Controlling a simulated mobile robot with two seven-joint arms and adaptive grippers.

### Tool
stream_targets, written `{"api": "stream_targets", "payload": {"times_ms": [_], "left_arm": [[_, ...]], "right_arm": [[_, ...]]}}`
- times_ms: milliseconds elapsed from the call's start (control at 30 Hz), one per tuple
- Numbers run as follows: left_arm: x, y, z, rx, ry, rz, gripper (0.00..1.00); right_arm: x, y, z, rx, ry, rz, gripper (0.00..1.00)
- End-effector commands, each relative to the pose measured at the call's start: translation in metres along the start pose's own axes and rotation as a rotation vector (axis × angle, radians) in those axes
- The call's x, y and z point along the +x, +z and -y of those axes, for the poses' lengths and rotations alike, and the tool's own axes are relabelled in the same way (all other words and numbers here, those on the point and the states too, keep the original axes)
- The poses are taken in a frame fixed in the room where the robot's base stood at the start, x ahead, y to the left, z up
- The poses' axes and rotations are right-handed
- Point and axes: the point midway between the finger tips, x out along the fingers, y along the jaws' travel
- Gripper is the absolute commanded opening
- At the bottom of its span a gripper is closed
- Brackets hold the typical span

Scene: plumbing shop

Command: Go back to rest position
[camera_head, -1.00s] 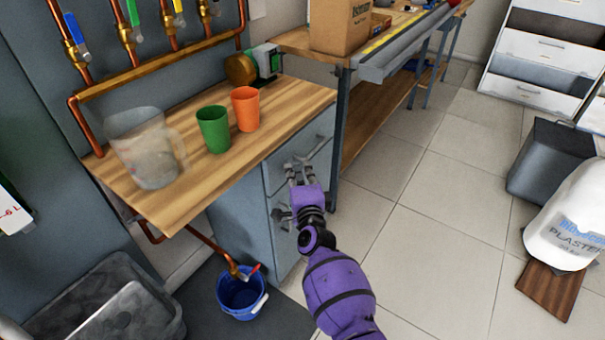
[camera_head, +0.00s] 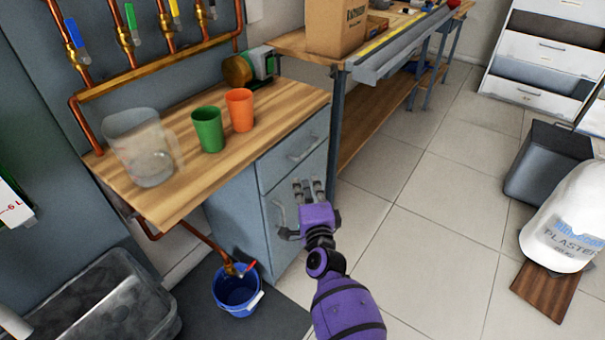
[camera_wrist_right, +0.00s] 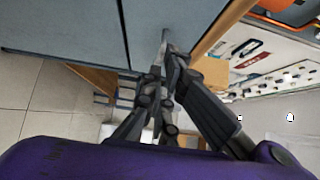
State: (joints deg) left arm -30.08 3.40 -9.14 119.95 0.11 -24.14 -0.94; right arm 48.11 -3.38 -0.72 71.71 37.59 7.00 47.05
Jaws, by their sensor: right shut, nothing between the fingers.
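My right gripper (camera_head: 308,187) is purple with grey fingers. In the head view it is held in front of the grey cabinet (camera_head: 252,222) under the wooden counter, just below the upper drawer handle. Its fingers are shut with nothing between them. In the right wrist view the gripper (camera_wrist_right: 166,55) points along the grey cabinet front (camera_wrist_right: 75,28); whether it touches the cabinet cannot be told. My left gripper does not show in either view.
On the wooden counter (camera_head: 180,188) stand a clear jug (camera_head: 140,150), a green cup (camera_head: 208,130) and an orange cup (camera_head: 240,110). A blue bucket (camera_head: 237,292) sits on the floor below. Open tiled floor (camera_head: 430,220) lies to the right. A white plaster bag (camera_head: 567,225) stands farther right.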

Motion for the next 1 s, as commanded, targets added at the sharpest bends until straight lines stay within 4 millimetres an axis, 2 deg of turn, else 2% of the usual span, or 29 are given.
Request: {"api": "stream_targets", "payload": {"times_ms": [100,300,567,667,733,800,833,1000], "left_arm": [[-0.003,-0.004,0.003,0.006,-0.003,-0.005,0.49],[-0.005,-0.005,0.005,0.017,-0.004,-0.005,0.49],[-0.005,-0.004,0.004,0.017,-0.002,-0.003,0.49],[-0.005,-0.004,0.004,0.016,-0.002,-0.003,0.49],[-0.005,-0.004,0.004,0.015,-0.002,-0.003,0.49],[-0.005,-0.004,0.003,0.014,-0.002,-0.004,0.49],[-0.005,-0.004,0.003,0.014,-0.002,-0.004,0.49],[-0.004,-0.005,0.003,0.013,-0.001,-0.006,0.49]], "right_arm": [[-0.026,0.000,0.002,0.000,-0.002,0.000,0.00],[-0.052,0.001,0.002,0.000,-0.003,0.000,0.00],[-0.060,0.001,0.002,-0.007,-0.003,0.001,0.00],[-0.060,0.004,-0.001,-0.061,0.009,0.014,0.00],[-0.059,0.009,0.003,-0.157,0.012,0.037,0.00],[-0.059,0.014,0.019,-0.301,-0.001,0.068,0.00],[-0.065,0.014,0.018,-0.375,0.007,0.081,0.00],[-0.125,-0.001,-0.022,-0.736,0.107,0.148,0.00]]}}
